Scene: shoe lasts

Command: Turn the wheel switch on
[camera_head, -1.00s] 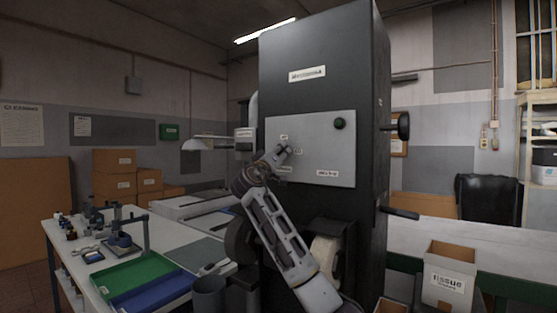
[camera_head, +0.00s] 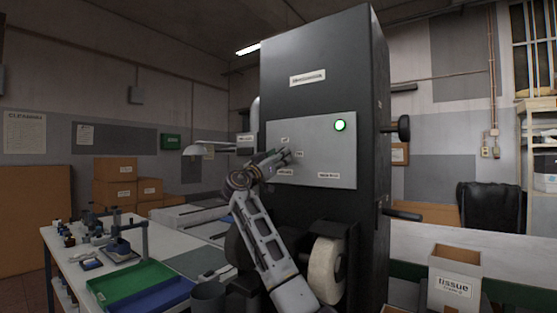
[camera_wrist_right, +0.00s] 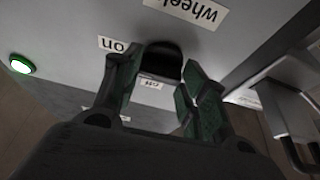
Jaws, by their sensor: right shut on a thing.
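The wheel switch is a black knob (camera_wrist_right: 162,60) on the grey control panel (camera_head: 335,152) of the dark machine (camera_head: 320,95). In the right wrist view it sits between the fingers of my right gripper (camera_wrist_right: 158,70), which is shut on it. In the head view this gripper (camera_head: 284,154) is at the panel's left part and hides the knob. The "on" label (camera_wrist_right: 113,45) and "off" label (camera_wrist_right: 152,85) are beside the knob, with the "wheel" label (camera_wrist_right: 195,12) nearby. The round green lamp (camera_head: 340,125) glows brightly. My left gripper is not in view.
A pale wheel (camera_head: 325,270) is mounted low on the machine. Levers (camera_head: 402,214) stick out on its right side. A worktable (camera_head: 75,262) with green and blue trays is on the left.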

